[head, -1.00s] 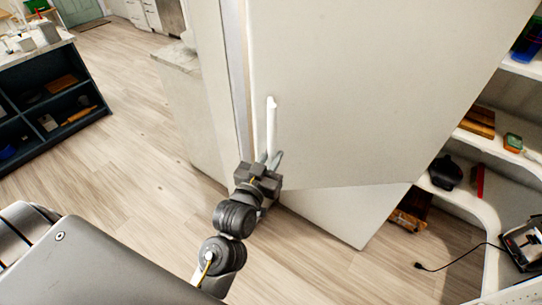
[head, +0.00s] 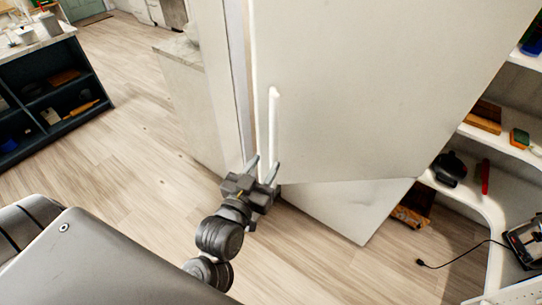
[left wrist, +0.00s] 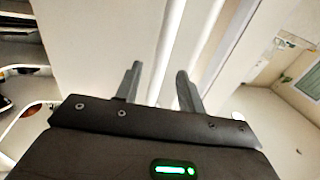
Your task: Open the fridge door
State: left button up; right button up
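The white fridge door (head: 370,90) fills the middle of the head view and looks shut. Its slim vertical white handle (head: 274,125) is near the door's left edge. My left gripper (head: 265,163) is open at the handle's lower end, its two fingers apart. In the left wrist view the handle (left wrist: 171,45) runs between the two dark fingers (left wrist: 158,78). I cannot tell whether either finger touches it. My right gripper is in neither view.
White corner shelves (head: 490,215) with several items stand to the right of the fridge. A cable (head: 455,258) lies on the floor there. A dark island with shelves (head: 50,85) stands at the left. The wood floor (head: 130,150) between island and fridge is clear.

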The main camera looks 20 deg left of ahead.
pick_arm(q)
jog(key=shift+s, duration=2.2)
